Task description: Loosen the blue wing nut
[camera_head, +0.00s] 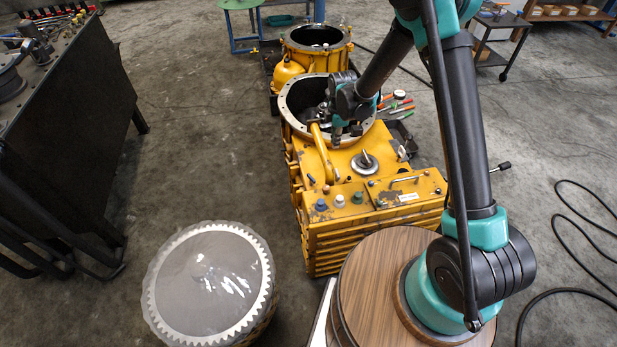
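A small blue knob-like piece (321,205), which I take to be the blue wing nut, stands on the front left of the yellow transmission housing (330,240). My gripper (347,135) points down over the housing, near the rim of the large round opening. It is behind and above the blue piece, clear of it. Its two fingertips look apart, with nothing visible between them.
A curved yellow handle (322,150) and a round silver cap (364,162) stand on the housing near my gripper. A second yellow housing (318,38) is behind. A large toothed disc (210,285) lies at front left. A dark workbench (75,95) stands left, with open floor between.

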